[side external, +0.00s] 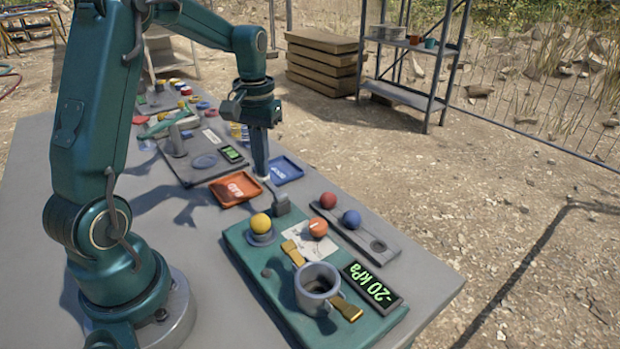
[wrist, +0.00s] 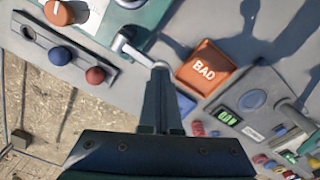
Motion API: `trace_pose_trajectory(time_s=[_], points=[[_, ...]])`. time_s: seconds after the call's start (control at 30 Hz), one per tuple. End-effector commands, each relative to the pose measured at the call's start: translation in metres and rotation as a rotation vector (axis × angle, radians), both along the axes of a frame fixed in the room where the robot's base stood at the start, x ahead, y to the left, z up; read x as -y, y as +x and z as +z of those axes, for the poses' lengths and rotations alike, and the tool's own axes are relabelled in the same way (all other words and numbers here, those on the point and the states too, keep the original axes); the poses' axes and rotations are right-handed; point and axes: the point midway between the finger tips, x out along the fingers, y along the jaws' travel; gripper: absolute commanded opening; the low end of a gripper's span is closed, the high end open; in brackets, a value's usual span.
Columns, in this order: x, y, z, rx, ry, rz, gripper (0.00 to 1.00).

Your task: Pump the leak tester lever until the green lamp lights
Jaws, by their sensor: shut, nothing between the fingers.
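The leak tester is a teal base (side external: 245,256) with a grey cup (side external: 317,284), two brass-coloured clamps and a display (side external: 372,285) reading -20 kPa in green. Its lever (side external: 272,190) rises from a grey block at the far end; it also shows in the wrist view (wrist: 138,53). My gripper (side external: 262,177) points down with its fingers closed, right at the lever's free end. In the wrist view the fingertips (wrist: 160,70) overlap the lever tip; I cannot tell whether they touch. No lit green lamp can be made out.
An orange BAD tray (side external: 225,201) and a blue tray (side external: 297,176) lie close beside my gripper. A grey rack (side external: 378,249) holds red and blue balls. Another station with a display stands behind.

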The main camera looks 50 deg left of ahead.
Motion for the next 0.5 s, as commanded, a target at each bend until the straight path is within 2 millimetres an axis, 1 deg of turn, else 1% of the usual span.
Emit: trace_pose_trajectory(time_s=[0.1,0.2,0.5], points=[[-0.0002,0.0001,0.0078,0.002,0.001,0.000,0.00],[-0.0001,0.0001,0.0106,0.003,0.001,0.000,0.00],[0.0000,0.0000,0.0106,0.002,0.001,0.000,0.00]])
